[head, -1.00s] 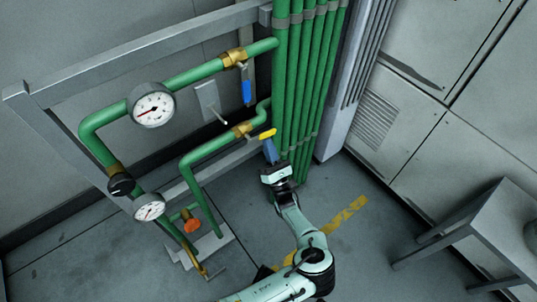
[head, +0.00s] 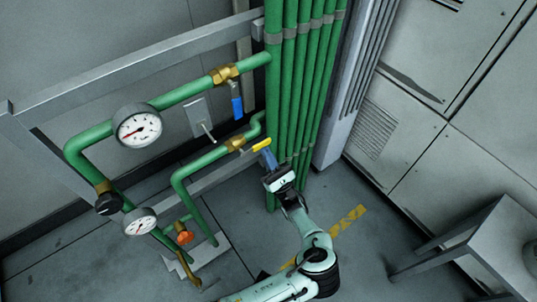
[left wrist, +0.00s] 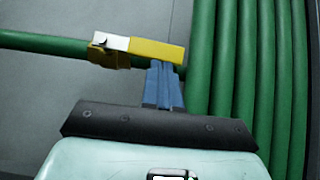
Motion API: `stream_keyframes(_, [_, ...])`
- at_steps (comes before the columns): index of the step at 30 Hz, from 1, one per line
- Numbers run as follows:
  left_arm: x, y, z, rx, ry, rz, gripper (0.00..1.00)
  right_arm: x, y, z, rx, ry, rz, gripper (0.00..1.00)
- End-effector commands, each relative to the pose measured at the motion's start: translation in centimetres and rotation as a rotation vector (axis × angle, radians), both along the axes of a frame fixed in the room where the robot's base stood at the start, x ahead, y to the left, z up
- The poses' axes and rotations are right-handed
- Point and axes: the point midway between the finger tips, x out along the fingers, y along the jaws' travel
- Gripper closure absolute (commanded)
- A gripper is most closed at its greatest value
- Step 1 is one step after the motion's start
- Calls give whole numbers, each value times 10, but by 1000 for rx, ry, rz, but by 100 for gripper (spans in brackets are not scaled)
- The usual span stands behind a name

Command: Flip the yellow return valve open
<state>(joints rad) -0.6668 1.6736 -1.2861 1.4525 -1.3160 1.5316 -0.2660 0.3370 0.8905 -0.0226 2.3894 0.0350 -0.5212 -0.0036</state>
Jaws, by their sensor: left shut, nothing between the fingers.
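The yellow return valve handle (head: 262,144) sits on a brass valve body (head: 236,143) on the lower green pipe. The handle lies about in line with that pipe, pointing right. In the left wrist view the yellow handle (left wrist: 157,50) runs level across the picture, with its whitish pivot end at the left. My left gripper (head: 267,156) is just below the handle's right end. Its blue fingers (left wrist: 164,80) are shut and empty, with their tips at the handle's lower edge; I cannot tell whether they touch it. My right gripper is not in view.
A blue-handled valve (head: 237,107) hangs from the upper pipe. Several vertical green pipes (head: 300,90) stand close to the right of my left gripper. Gauges (head: 138,125), an orange knob (head: 185,237) and a grey bench (head: 480,240) are farther off. Open floor lies between.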

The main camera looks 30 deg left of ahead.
Motion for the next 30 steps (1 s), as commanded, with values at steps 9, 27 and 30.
stream_keyframes(9, [1,0,3,-9,-25,1,100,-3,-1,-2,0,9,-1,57])
stream_keyframes(27, [-18,-15,-64,-9,-22,3,100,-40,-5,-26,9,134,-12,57])
stream_keyframes(30, [-24,-29,-79,-9,-23,4,100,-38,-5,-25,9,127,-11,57])
